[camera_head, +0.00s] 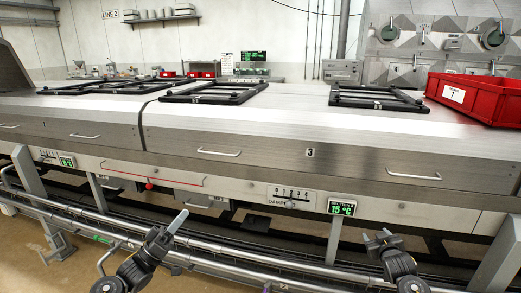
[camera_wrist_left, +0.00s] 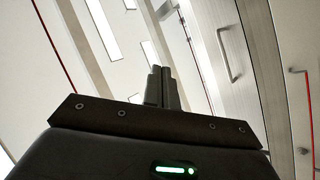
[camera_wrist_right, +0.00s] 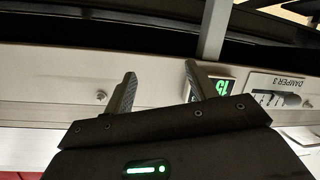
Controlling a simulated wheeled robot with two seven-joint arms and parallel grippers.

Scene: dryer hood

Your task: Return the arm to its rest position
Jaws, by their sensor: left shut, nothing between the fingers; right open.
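My left gripper (camera_head: 168,226) is raised in front of the dryer hood's lower front, its fingers together and empty. In the left wrist view its fingers (camera_wrist_left: 158,72) sit side by side, with a hood handle (camera_wrist_left: 228,55) beyond them to the right. My right gripper (camera_head: 377,238) is at the lower right of the head view, fingers apart and empty. In the right wrist view its fingers (camera_wrist_right: 160,72) spread before the front panel, near the green display and damper scale. Neither gripper visibly holds anything. The steel dryer hood (camera_head: 250,138) spans the head view.
A silver rail (camera_head: 240,262) runs along the front, close to both grippers. The front panel bears a damper scale (camera_head: 290,197) and a 15 °C display (camera_head: 342,208). A red bin (camera_head: 478,97) and black frames (camera_head: 215,92) rest on the hood's top.

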